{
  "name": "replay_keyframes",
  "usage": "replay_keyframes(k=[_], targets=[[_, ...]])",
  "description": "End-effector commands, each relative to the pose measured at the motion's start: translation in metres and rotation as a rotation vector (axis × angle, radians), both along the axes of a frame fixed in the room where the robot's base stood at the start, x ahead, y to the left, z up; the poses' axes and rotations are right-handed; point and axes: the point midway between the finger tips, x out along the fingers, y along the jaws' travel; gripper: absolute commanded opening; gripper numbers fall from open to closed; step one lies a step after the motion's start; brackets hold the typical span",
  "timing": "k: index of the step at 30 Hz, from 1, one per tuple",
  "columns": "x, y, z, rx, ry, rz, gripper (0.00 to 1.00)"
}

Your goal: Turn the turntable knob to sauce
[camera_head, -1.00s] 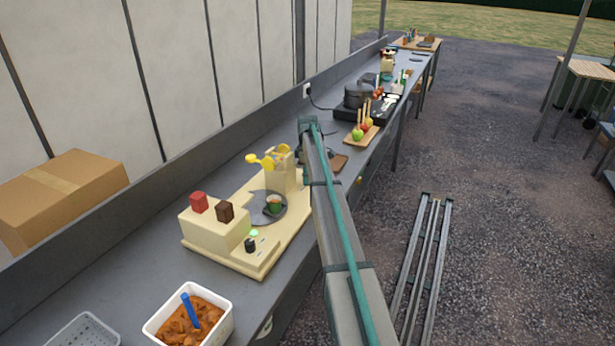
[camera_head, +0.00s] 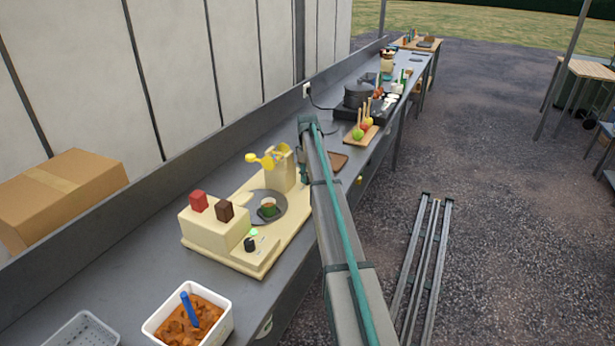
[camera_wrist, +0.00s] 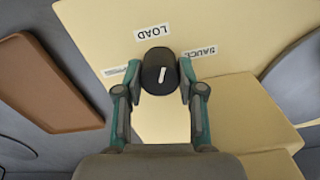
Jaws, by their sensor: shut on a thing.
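In the wrist view my gripper (camera_wrist: 159,85) is shut on a black knob (camera_wrist: 153,78) on a cream base (camera_wrist: 110,30). The knob's white mark tilts toward the upper right, between the LOAD label (camera_wrist: 153,33) and the SAUCE label (camera_wrist: 200,52). A third label at the left is mostly hidden by a finger. The grey turntable (camera_wrist: 300,85) shows at the right edge; in the head view the turntable (camera_head: 280,211) carries a small green-sided cup (camera_head: 268,207). My arm hides the gripped knob in the head view.
The cream machine (camera_head: 215,238) bears a red block (camera_head: 199,201), a brown block (camera_head: 225,211) and another black knob (camera_head: 250,244). Yellow spouts (camera_head: 268,160) stand behind the turntable. A brown tray (camera_wrist: 47,85) lies beside the base.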

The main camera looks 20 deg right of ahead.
Motion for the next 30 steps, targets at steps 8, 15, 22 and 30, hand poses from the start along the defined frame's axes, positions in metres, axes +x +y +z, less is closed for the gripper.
replay_keyframes(k=[8, 15, 22, 30], targets=[[0.0003, 0.0001, 0.0001, 0.000, 0.000, -0.261, 0.04], [0.0004, 0.0000, 0.0003, 0.000, 0.000, -0.489, 0.04], [0.0005, -0.0001, 0.0005, 0.000, -0.001, -0.707, 0.04], [0.0006, -0.0001, 0.0007, 0.000, -0.001, -0.933, 0.04]])
